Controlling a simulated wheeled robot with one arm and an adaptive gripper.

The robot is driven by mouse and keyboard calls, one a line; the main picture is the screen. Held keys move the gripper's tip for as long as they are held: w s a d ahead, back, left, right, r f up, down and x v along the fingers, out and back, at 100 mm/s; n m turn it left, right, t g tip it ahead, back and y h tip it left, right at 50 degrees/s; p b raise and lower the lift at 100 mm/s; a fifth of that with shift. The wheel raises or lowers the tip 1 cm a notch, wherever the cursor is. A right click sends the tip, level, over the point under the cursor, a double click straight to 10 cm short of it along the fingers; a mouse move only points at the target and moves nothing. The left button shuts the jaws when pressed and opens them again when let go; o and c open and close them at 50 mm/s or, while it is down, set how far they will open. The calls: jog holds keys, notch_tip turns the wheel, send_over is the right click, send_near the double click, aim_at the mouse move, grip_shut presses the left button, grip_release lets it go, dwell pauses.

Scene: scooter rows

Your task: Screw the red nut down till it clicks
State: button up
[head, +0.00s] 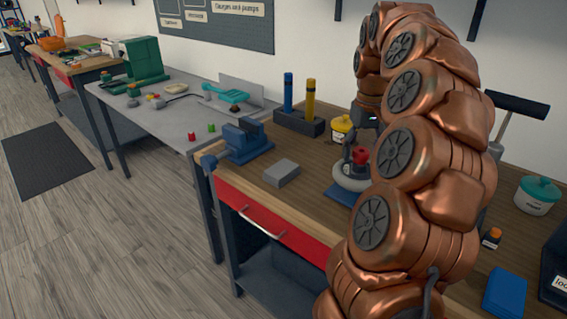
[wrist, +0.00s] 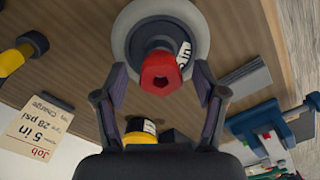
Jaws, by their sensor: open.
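The red nut (wrist: 161,72) sits on a dark post at the middle of a round grey-white wheel (wrist: 127,30) in the wrist view. The nut has a hexagonal opening in its end. In the head view, the nut (head: 360,155) shows above the pale wheel (head: 349,178), which rests over a blue base (head: 338,192). My gripper (wrist: 160,76) is open, with one finger on each side of the nut and visible gaps between them. In the head view, my copper arm hides the wheel's right side and part of the gripper.
A blue vise (head: 246,141) and grey block (head: 281,172) stand left of the wheel. A yellow pot (head: 342,127) and a holder (head: 298,122) with blue and yellow sticks are behind. A job card (wrist: 35,133) shows in the wrist view. Bare wood lies left of the wheel.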

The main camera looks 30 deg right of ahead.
aim_at(354, 152)
jog(key=n+p, duration=0.4)
jog(key=shift+a+r, duration=0.1)
jog(key=shift+r, duration=0.2)
jog(key=n+p, duration=0.4)
jog(key=p, duration=0.1)
jog(key=shift+n, duration=0.4)
jog(key=n+p, duration=0.7)
jog(key=shift+f, duration=0.1)
jog(key=shift+n+p, duration=0.4)
jog(key=shift+n, duration=0.1)
notch_tip(354, 152, up, 6)
jog(key=shift+r+b, duration=0.2)
jog(key=shift+b, duration=0.85)
jog(key=shift+r, duration=0.35)
jog(key=shift+a+r, duration=0.2)
jog(key=shift+r, duration=0.05)
jog(key=shift+w+a+r, duration=0.25)
jog(key=shift+w+a, duration=0.05)
jog(key=shift+a, duration=0.4)
jog(key=a+r+m, duration=0.2)
jog(key=a+r, duration=0.1)
jog(key=a, duration=1.3)
jog(key=s+a+f+m, duration=0.2)
jog(key=s+a+m, duration=0.1)
jog(key=s+a, duration=0.6)
jog(key=shift+s+a+f+m+g+b, duration=0.2)
jog(key=shift+a+f+m+g+b, duration=0.1)
jog(key=shift+a, duration=0.65)
